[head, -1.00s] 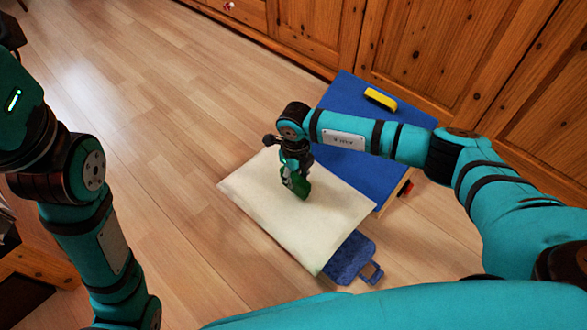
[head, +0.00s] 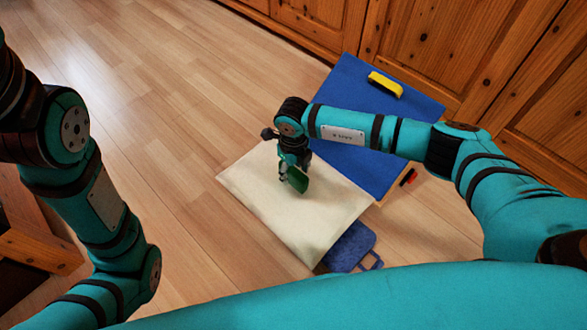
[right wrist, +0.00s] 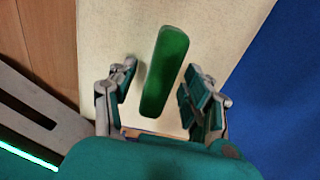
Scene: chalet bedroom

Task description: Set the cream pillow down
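The cream pillow (head: 310,230) lies flat, low over the wood floor, and overlaps the near left edge of the blue panel in the head view. It also fills much of the right wrist view (right wrist: 220,35). A green upright piece (right wrist: 165,72) stands on the pillow's top face. My right gripper (head: 293,178) points down over the pillow's middle. In the right wrist view its fingers (right wrist: 162,88) stand on both sides of the green piece, with gaps showing. Whether the pillow's underside touches the floor is hidden. My left gripper is out of view.
The large blue panel (head: 385,125) with a yellow handle-like piece (head: 385,85) lies behind the pillow. A smaller blue item with a handle (head: 350,247) shows at the pillow's near right corner. Wooden cabinets (head: 440,50) line the back.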

